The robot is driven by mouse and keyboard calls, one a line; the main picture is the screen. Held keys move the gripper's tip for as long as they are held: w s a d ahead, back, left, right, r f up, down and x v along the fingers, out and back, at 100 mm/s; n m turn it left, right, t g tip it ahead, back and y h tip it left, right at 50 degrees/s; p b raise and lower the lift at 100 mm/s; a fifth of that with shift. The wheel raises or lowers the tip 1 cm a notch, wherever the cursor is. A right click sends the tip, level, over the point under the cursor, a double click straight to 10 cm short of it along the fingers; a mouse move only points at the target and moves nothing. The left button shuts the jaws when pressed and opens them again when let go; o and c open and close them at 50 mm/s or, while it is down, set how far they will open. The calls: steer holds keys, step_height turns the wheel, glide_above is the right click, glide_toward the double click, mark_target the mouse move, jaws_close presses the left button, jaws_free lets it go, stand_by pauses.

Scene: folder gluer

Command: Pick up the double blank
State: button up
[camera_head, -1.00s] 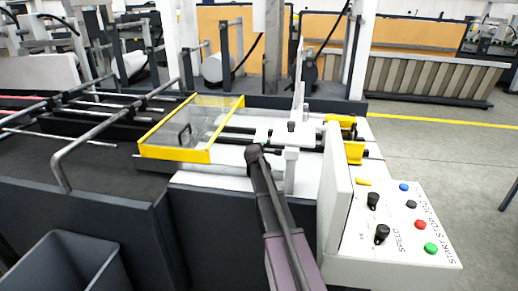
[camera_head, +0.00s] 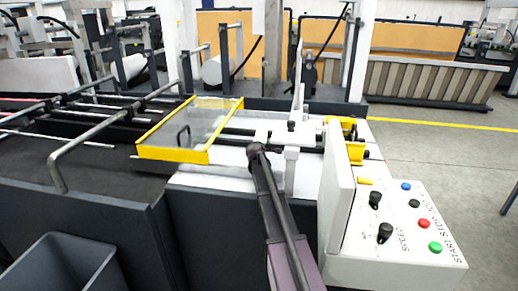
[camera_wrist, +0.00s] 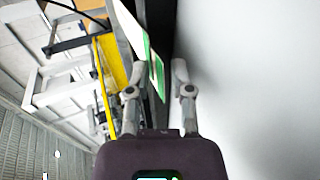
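My gripper (camera_wrist: 160,70) shows in the wrist view with its two fingers apart, so it is open. A thin white piece with green edges (camera_wrist: 157,76), which looks like the blank, stands edge-on in the gap between the fingertips, nearer the left finger. A dark gap separates it from the right finger. Another white, green-edged strip (camera_wrist: 130,28) reaches up and left beyond it; whether these are one blank or two I cannot tell. In the head view my arm reaches to the machine's feed area, and the fingers are hidden there.
A yellow-framed clear guard (camera_head: 190,130) lies left of my arm. A white upright plate and control panel (camera_head: 395,235) with knobs and buttons stand close on the right. A grey bin (camera_head: 65,270) is at lower left. A large pale surface (camera_wrist: 250,80) fills the wrist view's right side.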

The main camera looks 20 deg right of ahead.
jaws_close()
steer(key=shift+r, duration=0.1)
step_height(320, 180, up, 2)
steer(key=p, duration=0.2)
steer(key=shift+r+p, duration=0.2)
steer(key=shift+p, duration=0.1)
steer(key=shift+s, duration=0.1)
steer(key=f+p+v, duration=0.1)
steer(key=p+v, duration=0.4)
steer(key=v, duration=0.9)
steer(key=shift+s+a+r, duration=0.25)
steer(key=shift+s+a, duration=0.15)
steer(key=shift+s, duration=0.05)
